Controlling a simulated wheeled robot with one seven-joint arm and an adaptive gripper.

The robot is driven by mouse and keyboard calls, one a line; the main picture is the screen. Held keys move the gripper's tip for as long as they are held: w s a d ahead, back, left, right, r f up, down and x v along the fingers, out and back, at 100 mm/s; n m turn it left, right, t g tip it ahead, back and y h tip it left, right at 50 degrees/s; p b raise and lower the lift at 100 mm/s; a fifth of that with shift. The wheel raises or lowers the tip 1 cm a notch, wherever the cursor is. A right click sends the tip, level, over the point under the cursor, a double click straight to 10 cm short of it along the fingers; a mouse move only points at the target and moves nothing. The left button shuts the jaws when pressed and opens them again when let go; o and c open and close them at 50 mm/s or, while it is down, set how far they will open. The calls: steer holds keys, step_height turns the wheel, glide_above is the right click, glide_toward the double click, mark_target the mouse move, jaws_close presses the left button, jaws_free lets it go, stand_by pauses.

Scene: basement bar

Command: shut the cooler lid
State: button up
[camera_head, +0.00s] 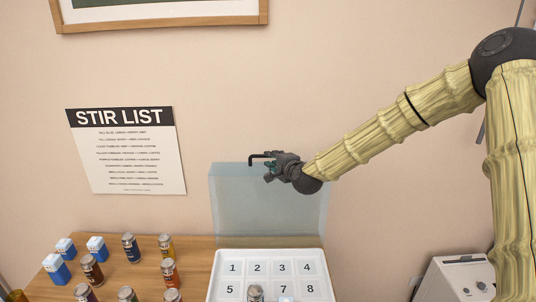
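The cooler lid (230,215) is a clear bluish panel. It stands upright, raised at the back edge of a white cooler (213,281) whose inside shows numbered places. My gripper (259,168) is at the upper edge of the lid, near its middle, with the fingers pointing left. The dark fingers look apart, with nothing seen between them. I cannot tell whether the gripper touches the lid or is in front of or behind it. A can (255,293) stands in the cooler at its front. The cooler's front is cut off by the picture's lower edge.
Several cans and blue-white cartons (57,269) stand on the wooden counter (205,243) left of the cooler. A white box with knobs (455,280) stands at the lower right. A STIR LIST sign (126,150) hangs on the wall behind.

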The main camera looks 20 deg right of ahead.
steer(key=shift+p+x, duration=0.7)
steer(key=shift+x, duration=1.6)
jaws_close()
